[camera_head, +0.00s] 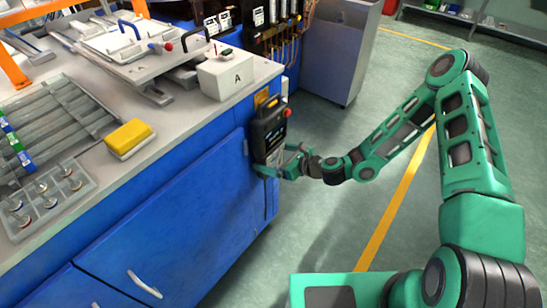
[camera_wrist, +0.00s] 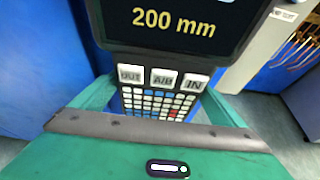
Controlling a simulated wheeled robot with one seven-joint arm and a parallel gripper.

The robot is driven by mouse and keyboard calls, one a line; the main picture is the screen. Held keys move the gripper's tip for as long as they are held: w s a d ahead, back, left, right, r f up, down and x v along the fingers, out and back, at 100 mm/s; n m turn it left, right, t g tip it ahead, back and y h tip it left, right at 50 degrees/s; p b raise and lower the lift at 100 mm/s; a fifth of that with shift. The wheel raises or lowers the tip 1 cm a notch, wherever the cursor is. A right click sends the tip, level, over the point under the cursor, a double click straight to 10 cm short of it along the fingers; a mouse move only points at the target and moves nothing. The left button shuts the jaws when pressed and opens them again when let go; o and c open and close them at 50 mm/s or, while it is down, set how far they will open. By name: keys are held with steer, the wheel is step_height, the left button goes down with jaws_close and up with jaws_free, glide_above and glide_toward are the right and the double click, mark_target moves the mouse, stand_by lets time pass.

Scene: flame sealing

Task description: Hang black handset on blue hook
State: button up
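The black handset (camera_head: 268,132) is upright against the end face of the blue workbench, just below the worktop's corner. It has a red button near its top right. I cannot make out the blue hook; whether the handset hangs on anything is hidden.
The blue workbench (camera_head: 185,215) carries a white box marked A (camera_head: 226,75), a yellow block (camera_head: 129,138) and metal trays at left. A grey cabinet (camera_head: 338,50) stands behind. The floor right of the bench is open, with a yellow line (camera_head: 397,200).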

steer(key=c, duration=0.3)
steer(key=shift+s+d, duration=0.15)
steer(key=shift+d, duration=0.05)
steer(key=o, duration=1.5)
steer(key=shift+c, duration=0.2)
steer(key=shift+d, duration=0.1)
steer(key=v, duration=1)
steer(key=shift+s+d, duration=0.2)
steer(key=shift+d, duration=0.05)
steer(key=shift+r, duration=0.15)
